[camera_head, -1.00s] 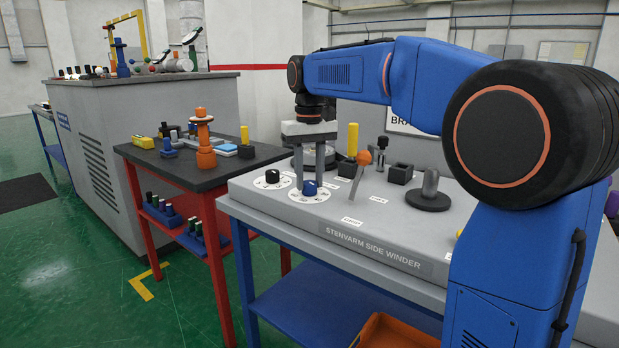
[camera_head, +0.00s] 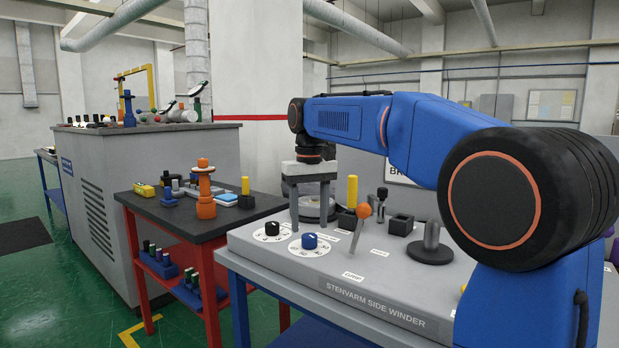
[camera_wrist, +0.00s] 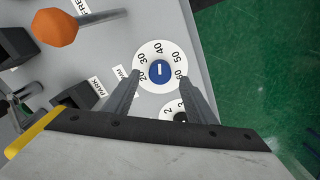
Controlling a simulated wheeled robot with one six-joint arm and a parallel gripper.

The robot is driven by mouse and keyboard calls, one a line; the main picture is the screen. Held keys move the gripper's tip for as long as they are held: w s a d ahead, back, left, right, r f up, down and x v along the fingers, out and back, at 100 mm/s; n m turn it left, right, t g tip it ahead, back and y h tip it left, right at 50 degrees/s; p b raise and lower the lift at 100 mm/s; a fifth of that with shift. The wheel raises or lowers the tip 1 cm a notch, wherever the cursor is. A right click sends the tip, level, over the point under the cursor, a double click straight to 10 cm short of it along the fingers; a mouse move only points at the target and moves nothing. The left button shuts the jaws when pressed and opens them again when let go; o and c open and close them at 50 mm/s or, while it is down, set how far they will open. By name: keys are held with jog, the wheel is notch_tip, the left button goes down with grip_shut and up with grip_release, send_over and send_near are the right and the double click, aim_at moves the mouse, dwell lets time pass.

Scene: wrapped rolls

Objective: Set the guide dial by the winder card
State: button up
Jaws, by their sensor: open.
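The dial with the blue knob (camera_head: 309,241) sits on the front left of the winder's grey top. In the wrist view its white scale plate (camera_wrist: 160,48) carries numbers from about 20 to 60. The knob (camera_wrist: 160,70) bears a short white mark that seems to point toward 40. A second dial with a black knob (camera_head: 272,229) stands just left of it. My gripper (camera_head: 310,223) is open, pointing down over the blue knob; its fingers (camera_wrist: 160,76) straddle the knob in the wrist view, without visible contact. I cannot make out a readable winder card.
An orange-tipped lever (camera_head: 364,211) stands right of the dials, with a yellow post (camera_head: 352,190) behind. A grey hook on a black base (camera_head: 431,245) is farther right. A dark table (camera_head: 180,212) with an orange post (camera_head: 205,190) stands to the left.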

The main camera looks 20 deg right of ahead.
aim_at(310, 236)
notch_tip(310, 236, up, 14)
dwell(0.4)
jog(key=shift+s, duration=0.1)
